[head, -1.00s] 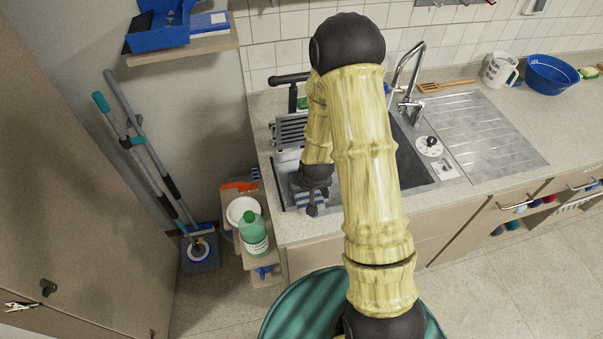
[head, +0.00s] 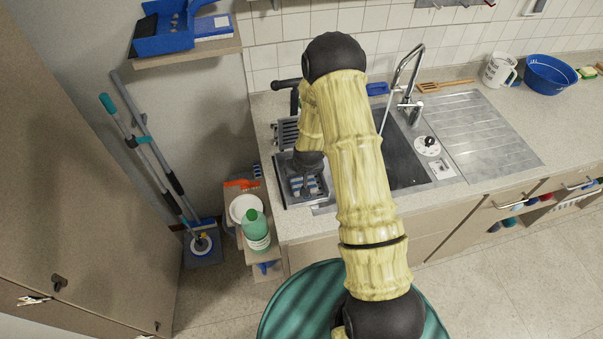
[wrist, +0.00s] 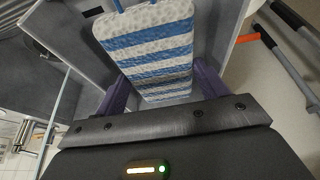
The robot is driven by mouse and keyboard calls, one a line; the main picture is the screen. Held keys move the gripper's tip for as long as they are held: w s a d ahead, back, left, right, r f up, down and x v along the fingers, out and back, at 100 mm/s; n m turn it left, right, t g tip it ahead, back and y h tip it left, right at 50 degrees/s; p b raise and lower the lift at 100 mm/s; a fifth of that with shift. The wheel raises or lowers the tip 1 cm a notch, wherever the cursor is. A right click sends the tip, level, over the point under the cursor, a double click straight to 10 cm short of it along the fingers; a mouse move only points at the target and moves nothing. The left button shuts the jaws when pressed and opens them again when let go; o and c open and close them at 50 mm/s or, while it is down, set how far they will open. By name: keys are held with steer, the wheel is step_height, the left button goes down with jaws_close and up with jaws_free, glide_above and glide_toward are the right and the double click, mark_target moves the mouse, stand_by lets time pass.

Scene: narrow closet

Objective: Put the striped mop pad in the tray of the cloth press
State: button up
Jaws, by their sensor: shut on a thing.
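The striped mop pad, blue and white, is in my gripper (wrist: 162,88). In the wrist view the pad (wrist: 150,48) lies between the two purple fingers, and they are shut on it. In the head view only small parts of the pad (head: 312,183) show below my gripper (head: 306,192). The cloth press (head: 287,132) stands at the sink's left end, with its dark grey tray (head: 289,196) in front. The pad is over or inside the tray's outline; I cannot tell whether it touches the bottom. Tray walls (wrist: 232,45) show beside the pad in the wrist view.
The sink basin (head: 405,165) and tap (head: 408,85) are right of the press. A green bottle (head: 255,232) and a white plate-like item (head: 244,208) stand on a low shelf to the left. Mops (head: 150,150) lean on the wall. The drainboard (head: 485,130) is clear.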

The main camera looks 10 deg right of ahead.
steer(key=shift+f, duration=0.75)
steer(key=shift+f, duration=0.1)
steer(key=o, duration=0.8)
steer(key=shift+w, duration=0.1)
steer(key=shift+a+p, duration=0.1)
steer(key=shift+p, duration=0.2)
steer(key=shift+b+v, duration=1.65)
steer(key=shift+v, duration=4.5)
